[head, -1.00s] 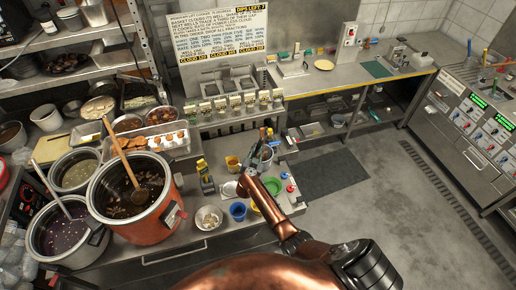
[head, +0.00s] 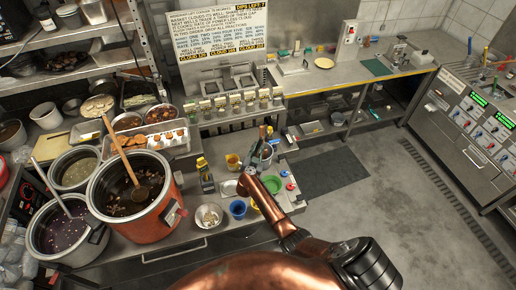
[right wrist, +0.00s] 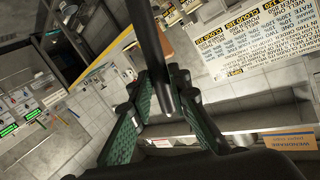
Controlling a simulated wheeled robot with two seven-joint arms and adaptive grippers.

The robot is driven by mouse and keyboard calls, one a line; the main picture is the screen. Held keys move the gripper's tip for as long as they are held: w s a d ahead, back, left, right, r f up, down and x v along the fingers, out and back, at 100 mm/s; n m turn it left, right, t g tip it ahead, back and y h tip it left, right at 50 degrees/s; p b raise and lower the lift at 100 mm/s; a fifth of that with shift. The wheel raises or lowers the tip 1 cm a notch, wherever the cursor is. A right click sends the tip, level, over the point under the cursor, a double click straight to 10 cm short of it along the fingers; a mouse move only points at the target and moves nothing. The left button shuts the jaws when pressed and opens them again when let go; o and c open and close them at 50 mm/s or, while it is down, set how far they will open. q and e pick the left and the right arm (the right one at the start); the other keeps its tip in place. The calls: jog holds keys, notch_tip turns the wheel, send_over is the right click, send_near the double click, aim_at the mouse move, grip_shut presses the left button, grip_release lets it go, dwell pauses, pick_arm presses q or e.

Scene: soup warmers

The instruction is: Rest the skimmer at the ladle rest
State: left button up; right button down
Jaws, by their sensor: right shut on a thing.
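My right gripper (head: 265,143) is above the right part of the counter, at the end of my copper arm. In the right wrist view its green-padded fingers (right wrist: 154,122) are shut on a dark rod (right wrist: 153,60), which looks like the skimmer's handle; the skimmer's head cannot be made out. A small pale metal dish (head: 228,188) on the counter, left of the gripper, may be the ladle rest, but I cannot tell for sure. My left gripper is not in view.
A red-orange pot (head: 160,222) with a wooden-handled ladle (head: 117,147) stands at left beside other pots.

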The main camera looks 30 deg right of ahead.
jog(key=c, duration=1.7)
grip_release()
jog(key=shift+c, duration=0.2)
jog(key=shift+f, duration=0.1)
jog(key=shift+s+a, duration=0.25)
jog(key=v, duration=1.1)
jog(key=shift+s, duration=0.15)
jog(key=shift+r, duration=0.25)
